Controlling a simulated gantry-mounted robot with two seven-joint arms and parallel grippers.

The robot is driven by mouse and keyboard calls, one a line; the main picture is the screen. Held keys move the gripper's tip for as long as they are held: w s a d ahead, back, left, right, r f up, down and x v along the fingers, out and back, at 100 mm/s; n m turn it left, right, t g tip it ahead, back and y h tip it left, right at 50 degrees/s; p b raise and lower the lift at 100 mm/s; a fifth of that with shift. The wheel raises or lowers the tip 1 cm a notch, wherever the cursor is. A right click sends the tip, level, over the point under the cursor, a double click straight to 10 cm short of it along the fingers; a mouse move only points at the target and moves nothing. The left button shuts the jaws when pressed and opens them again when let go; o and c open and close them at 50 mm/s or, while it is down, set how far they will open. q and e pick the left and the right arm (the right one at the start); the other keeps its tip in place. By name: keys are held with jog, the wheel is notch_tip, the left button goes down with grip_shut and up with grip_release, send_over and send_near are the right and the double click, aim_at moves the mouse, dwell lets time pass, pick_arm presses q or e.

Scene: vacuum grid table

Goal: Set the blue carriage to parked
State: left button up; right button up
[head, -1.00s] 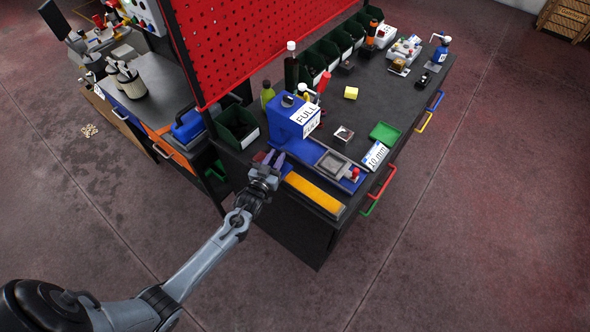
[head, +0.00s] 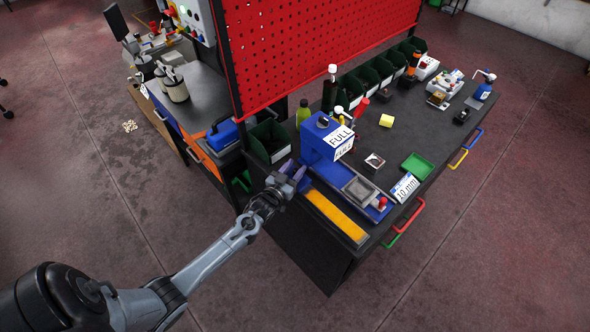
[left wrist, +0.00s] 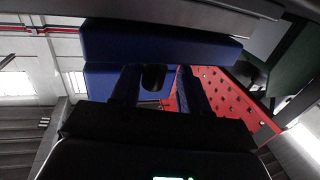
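A blue block-shaped unit (head: 318,141) with white FULL labels stands at the near left corner of the dark bench. I take it for the blue carriage. It sits at the back of a blue base (head: 328,168) with a grey tray. My left gripper (head: 294,171) is just left of and below this unit; I cannot tell whether they touch. In the left wrist view its two dark blue fingers (left wrist: 157,88) stand apart, with a dark rounded knob (left wrist: 153,77) showing between them. Blue blocks (left wrist: 160,45) fill the view beyond the fingertips. My right gripper is out of view.
A yellow strip (head: 336,215) runs along the bench's near edge. A red knob (head: 382,203), a 10 mm card (head: 405,187) and a green tray (head: 417,166) lie to the right. Dark green bins (head: 268,143) and a red pegboard (head: 320,45) stand behind.

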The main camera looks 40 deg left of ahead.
pick_arm(q)
jog(key=shift+d, duration=0.15)
jog(key=v, duration=1)
jog(key=shift+s, duration=0.4)
